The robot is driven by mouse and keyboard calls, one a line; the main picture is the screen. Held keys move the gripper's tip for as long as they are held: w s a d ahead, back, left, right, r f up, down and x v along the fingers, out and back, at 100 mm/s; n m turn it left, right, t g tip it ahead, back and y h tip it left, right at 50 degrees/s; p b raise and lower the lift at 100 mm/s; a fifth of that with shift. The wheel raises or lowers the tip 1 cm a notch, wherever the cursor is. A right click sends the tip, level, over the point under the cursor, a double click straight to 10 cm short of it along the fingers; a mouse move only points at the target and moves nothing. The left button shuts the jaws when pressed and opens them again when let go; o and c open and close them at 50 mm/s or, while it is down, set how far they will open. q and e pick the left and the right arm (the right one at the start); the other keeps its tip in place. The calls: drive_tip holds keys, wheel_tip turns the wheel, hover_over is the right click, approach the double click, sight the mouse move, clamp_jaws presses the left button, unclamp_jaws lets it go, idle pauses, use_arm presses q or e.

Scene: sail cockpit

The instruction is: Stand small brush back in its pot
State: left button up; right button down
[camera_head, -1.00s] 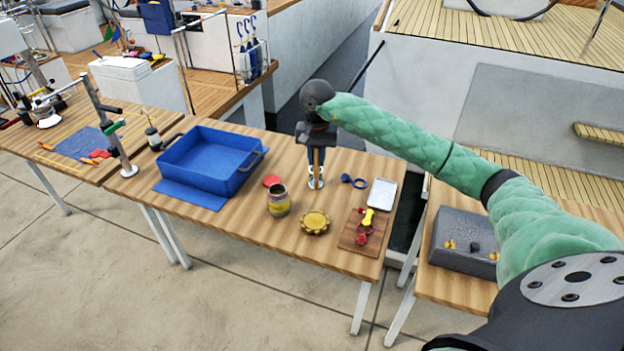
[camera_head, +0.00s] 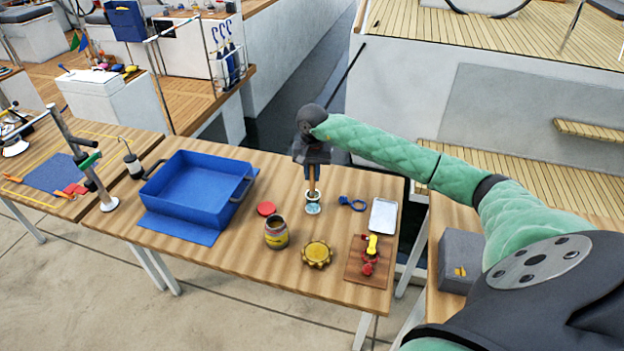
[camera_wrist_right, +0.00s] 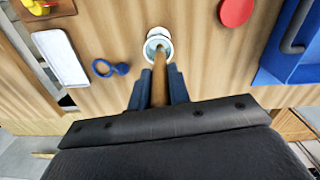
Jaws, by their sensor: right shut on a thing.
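My right gripper (camera_head: 312,172) is shut on the small brush (camera_head: 312,186), which hangs roughly upright by its wooden handle. In the right wrist view, the handle (camera_wrist_right: 160,84) lies between the two dark blue fingers. The small white pot (camera_head: 313,209) stands on the table directly below the gripper. In the right wrist view, the brush's lower end overlaps the mouth of the pot (camera_wrist_right: 150,47). I cannot tell how deep it reaches or whether it touches the bottom. My left gripper is not in view.
A blue tray (camera_head: 160,190) stands at left. Near the pot are a red disc (camera_head: 266,208), a jar (camera_head: 276,235), a yellow scalloped lid (camera_head: 317,254), blue ring-shaped item (camera_head: 352,204), metal tray (camera_head: 383,215) and a board (camera_head: 358,275) with a yellow-and-red tool.

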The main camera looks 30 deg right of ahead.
sight(313, 192)
drive_tip(key=shift+s+f, duration=0.25)
wheel_tip(313, 192, down, 2)
drive_tip(key=shift+p, duration=0.8)
drive_tip(key=shift+w+f, duration=0.1)
drive_tip(key=shift+f, duration=0.4)
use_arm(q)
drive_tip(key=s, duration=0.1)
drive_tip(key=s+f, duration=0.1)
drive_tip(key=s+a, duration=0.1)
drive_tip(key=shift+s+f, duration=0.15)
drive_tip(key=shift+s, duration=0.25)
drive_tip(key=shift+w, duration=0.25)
use_arm(e)
drive_tip(key=shift+f, duration=0.1)
drive_tip(key=c, duration=1.3)
unclamp_jaws()
